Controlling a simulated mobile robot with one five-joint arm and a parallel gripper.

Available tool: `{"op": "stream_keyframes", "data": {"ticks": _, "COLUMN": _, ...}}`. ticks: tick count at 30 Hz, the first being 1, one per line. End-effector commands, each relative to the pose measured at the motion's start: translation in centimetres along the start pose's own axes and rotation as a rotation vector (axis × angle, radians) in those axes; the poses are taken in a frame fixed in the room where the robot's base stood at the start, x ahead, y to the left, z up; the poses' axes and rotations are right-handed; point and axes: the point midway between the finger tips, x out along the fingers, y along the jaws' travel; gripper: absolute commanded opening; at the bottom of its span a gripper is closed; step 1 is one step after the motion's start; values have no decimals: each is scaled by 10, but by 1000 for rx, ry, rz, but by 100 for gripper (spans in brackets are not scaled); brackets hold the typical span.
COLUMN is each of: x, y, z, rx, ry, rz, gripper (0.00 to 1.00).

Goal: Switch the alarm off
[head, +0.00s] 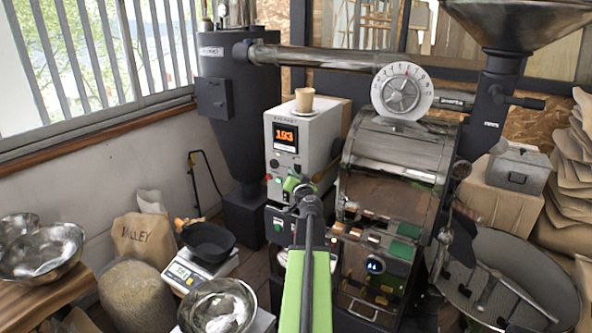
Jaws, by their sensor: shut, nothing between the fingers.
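A light grey control box (306,144) stands left of the roaster drum. Its dark display (285,138) shows 193 in orange. I cannot tell which control is the alarm's. My green and black arm reaches up from the bottom middle. My gripper (292,186) is shut and empty, in front of the lower right of the panel. It hides part of the panel there. Whether it touches the panel, I cannot tell.
A paper cup (304,101) stands on top of the control box. The roaster drum (398,155) is close on the right, with a white dial (402,91) above. A scale (197,271) with a black pan and metal bowls (42,251) stand at lower left.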

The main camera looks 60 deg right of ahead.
Motion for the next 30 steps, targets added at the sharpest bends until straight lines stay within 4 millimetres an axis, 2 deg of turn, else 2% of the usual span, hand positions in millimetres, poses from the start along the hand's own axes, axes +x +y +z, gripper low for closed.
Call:
{"op": "stream_keyframes", "data": {"ticks": 21, "x": 0, "y": 1, "z": 0, "rx": 0, "ry": 0, "rz": 1, "gripper": 0}}
{"op": "stream_keyframes", "data": {"ticks": 30, "x": 6, "y": 5, "z": -5, "rx": 0, "ry": 1, "rz": 1, "gripper": 0}}
